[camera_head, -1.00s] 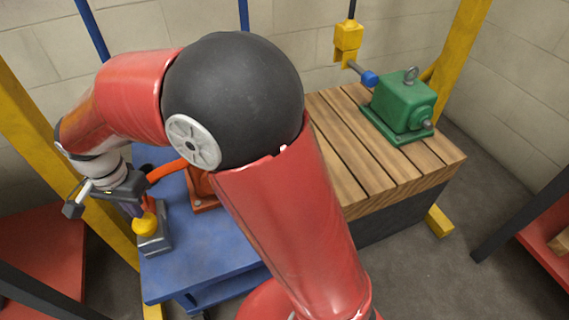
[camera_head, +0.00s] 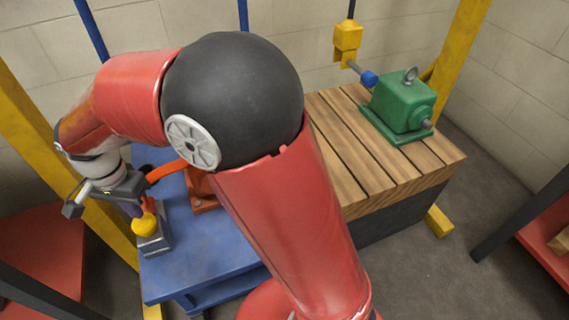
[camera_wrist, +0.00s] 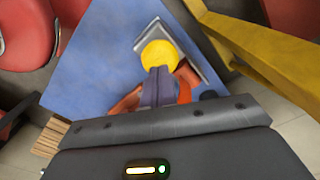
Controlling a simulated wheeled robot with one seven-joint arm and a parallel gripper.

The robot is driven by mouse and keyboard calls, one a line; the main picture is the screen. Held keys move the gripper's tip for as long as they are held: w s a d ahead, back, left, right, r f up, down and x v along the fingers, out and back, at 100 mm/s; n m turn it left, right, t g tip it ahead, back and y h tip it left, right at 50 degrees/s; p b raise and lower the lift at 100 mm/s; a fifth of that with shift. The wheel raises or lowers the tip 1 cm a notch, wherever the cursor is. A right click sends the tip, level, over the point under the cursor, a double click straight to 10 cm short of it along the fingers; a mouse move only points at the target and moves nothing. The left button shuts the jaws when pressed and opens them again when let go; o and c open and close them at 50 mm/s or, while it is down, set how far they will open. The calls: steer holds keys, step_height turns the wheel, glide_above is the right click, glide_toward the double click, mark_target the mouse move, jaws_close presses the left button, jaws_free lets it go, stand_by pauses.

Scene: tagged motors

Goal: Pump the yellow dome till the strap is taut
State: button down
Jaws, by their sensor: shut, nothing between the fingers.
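The yellow dome (camera_head: 145,225) sits on a grey metal base (camera_head: 157,243) at the left front of a blue cart top (camera_head: 212,255). My gripper (camera_head: 136,211) is shut and empty, pointing down with its fingertips at the dome. In the wrist view, the closed fingertips (camera_wrist: 158,72) overlap the near edge of the dome (camera_wrist: 158,52); whether they touch or press it I cannot tell. An orange curved band (camera_head: 166,170), perhaps the strap, runs toward an orange housing (camera_head: 203,190) partly hidden behind my arm. I cannot tell how taut it is.
A yellow post (camera_head: 110,232) stands close to the left of the cart. A green motor (camera_head: 402,105) sits on a slatted wooden bench (camera_head: 345,150) at the right, with a yellow hanging block (camera_head: 347,40) nearby. My arm hides the middle.

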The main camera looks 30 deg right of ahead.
steer(key=shift+f, duration=0.15)
steer(key=shift+f+b, duration=1.15)
steer(key=shift+f, duration=0.5)
steer(key=shift+r, duration=0.2)
steer(key=shift+r+p, duration=1.4)
steer(key=shift+r, duration=0.15)
steer(key=shift+f, duration=0.25)
